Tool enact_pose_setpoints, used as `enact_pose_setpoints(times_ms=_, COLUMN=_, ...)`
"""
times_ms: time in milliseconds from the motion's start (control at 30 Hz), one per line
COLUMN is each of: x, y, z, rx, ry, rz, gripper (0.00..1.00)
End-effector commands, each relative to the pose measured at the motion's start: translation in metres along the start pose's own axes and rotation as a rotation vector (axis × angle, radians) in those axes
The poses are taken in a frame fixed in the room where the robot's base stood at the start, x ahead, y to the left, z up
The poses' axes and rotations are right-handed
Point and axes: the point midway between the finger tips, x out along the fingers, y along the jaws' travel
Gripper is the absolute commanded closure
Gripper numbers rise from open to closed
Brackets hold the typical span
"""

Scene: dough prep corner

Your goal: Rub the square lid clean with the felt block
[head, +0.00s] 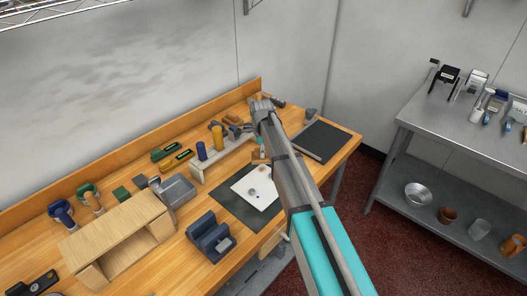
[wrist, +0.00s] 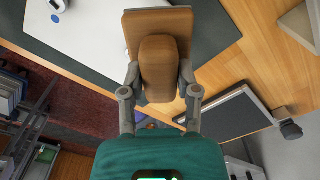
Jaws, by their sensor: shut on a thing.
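The square lid (head: 266,199) looks like a flat white panel lying on a dark mat (head: 232,204) on the wooden bench. A small round grey thing (head: 252,191) shows on it. In the wrist view the lid (wrist: 95,42) fills the upper left, with a small pale object bearing a blue dot at its far side. My gripper (wrist: 160,75) is shut on the brown felt block (wrist: 141,24), gripping its rounded handle. The block is beside the lid's edge in that view; whether it touches anything below is not clear. In the head view my arm hides most of the gripper.
A dark slab (head: 321,141) lies right of my arm. A blue holder (head: 210,238), a grey metal tin (head: 179,190) and a wooden stand (head: 117,232) are to the left. A rack with upright cylinders (head: 218,158) stands behind. A steel table (head: 470,126) is at the right.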

Motion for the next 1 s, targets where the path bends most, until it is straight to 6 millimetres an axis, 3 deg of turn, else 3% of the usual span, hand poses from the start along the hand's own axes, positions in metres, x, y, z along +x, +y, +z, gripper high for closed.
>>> enact_pose_setpoints(times_ms=100, x=0.015, y=0.0, z=0.0, rx=0.0, ry=0.0, rz=0.0, gripper=1.0)
enact_pose_setpoints(times_ms=500, x=0.043, y=0.0, z=0.001, rx=-0.001, ry=0.0, rz=0.0, gripper=1.0)
enact_pose_setpoints(times_ms=1000, x=0.047, y=0.0, z=0.002, rx=-0.002, ry=0.0, rz=0.0, gripper=1.0)
